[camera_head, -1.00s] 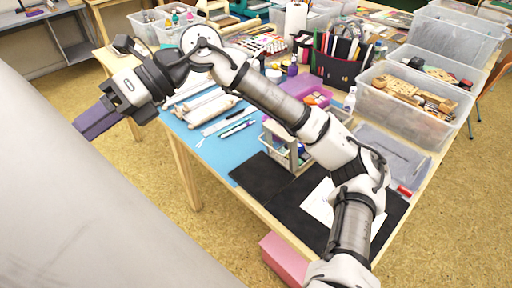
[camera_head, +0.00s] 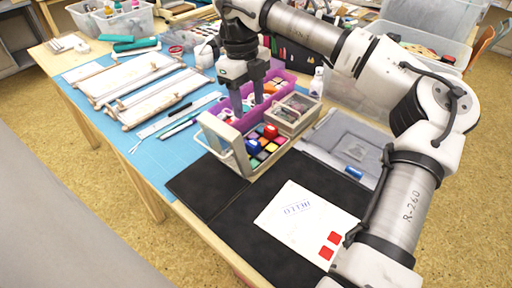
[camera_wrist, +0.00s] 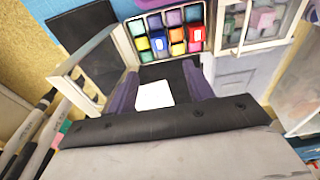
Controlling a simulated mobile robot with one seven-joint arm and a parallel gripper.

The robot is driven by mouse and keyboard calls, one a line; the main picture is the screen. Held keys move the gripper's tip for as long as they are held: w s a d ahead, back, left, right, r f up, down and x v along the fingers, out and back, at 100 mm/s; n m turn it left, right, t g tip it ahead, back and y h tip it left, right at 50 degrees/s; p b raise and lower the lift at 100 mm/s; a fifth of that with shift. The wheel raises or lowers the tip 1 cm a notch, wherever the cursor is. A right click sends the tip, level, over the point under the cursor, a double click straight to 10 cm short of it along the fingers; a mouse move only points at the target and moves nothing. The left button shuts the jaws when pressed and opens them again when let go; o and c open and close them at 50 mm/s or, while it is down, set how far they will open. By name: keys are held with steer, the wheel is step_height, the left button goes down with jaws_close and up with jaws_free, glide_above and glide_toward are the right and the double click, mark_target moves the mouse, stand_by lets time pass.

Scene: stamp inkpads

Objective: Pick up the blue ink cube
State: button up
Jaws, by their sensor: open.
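The blue ink cube (camera_head: 252,147) stands among several coloured ink cubes in an open tray (camera_head: 222,125) on the table. It carries a pale label and also shows in the wrist view (camera_wrist: 158,43), near the top middle. A similar red cube (camera_head: 270,132) stands near it, to its right in the wrist view (camera_wrist: 196,32). My gripper (camera_head: 248,104) points down above the tray's far side, its fingers apart. In the wrist view both purple-grey fingers (camera_wrist: 160,72) show with nothing held between them; the blue cube lies beyond the tips.
A purple bin (camera_head: 283,82) and a small clear box (camera_head: 292,115) stand close beside the tray. Black mats (camera_head: 205,185) and a paper with red squares (camera_head: 300,220) lie in front. A grey tray (camera_head: 350,140) lies to the right. Wooden frames (camera_head: 130,85) lie at left.

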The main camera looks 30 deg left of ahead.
mark_target(253, 143)
steer(key=f, duration=0.7)
steer(key=d+f, duration=0.1)
steer(key=f, duration=0.3)
steer(key=shift+s+f+p, duration=0.1)
steer(key=shift+f+p, duration=0.05)
steer(key=shift+p, duration=0.25)
steer(key=c, duration=1.1)
steer(key=shift+o, duration=0.2)
step_height(253, 143, up, 20)
